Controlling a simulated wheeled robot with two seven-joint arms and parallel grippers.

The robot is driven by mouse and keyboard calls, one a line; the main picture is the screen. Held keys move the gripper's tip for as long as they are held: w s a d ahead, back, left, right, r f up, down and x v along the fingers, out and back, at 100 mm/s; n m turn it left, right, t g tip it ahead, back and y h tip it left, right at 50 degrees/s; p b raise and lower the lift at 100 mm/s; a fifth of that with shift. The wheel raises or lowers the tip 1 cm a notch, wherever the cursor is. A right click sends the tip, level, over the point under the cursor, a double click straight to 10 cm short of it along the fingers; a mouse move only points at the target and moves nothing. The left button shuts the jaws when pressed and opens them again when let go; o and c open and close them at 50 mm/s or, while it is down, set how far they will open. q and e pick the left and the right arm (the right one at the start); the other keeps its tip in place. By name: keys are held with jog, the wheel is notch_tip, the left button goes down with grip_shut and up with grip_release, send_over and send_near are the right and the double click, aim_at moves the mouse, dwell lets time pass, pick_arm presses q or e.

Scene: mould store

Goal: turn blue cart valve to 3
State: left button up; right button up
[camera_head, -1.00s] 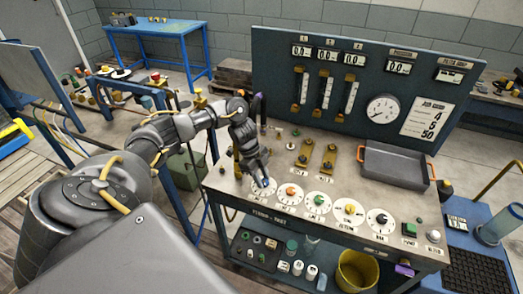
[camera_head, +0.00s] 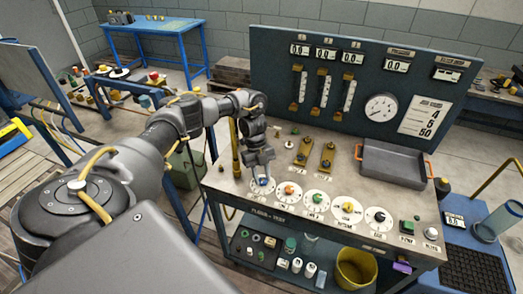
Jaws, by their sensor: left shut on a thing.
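The blue valve knob (camera_head: 264,181) sits on a white round dial (camera_head: 260,190) at the left end of a row of dials on the cart top (camera_head: 225,182). My left gripper (camera_head: 263,176) points down over this dial and is shut on the blue knob. The fingers hide much of the knob, and the knob's pointer and the dial numbers are too small to read. To its right are dials with an orange knob (camera_head: 289,190), a green knob (camera_head: 318,197), a yellow knob (camera_head: 348,207) and a black knob (camera_head: 379,216). My right gripper is not in view.
The cart's blue back panel (camera_head: 420,75) carries displays, flow tubes and a round gauge (camera_head: 381,107). A grey tray (camera_head: 395,165) lies at the right of the cart top. Two brass valve blocks (camera_head: 327,157) stand behind the dials. A yellow bucket (camera_head: 356,267) is on the lower shelf.

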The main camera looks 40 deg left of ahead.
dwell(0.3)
pick_arm(q)
jog(key=o, duration=1)
jog(key=shift+c, duration=0.2)
jog(key=v, duration=1)
jog(key=shift+a+r, duration=0.2)
jog(key=shift+r, duration=0.2)
jog(key=shift+w, duration=0.1)
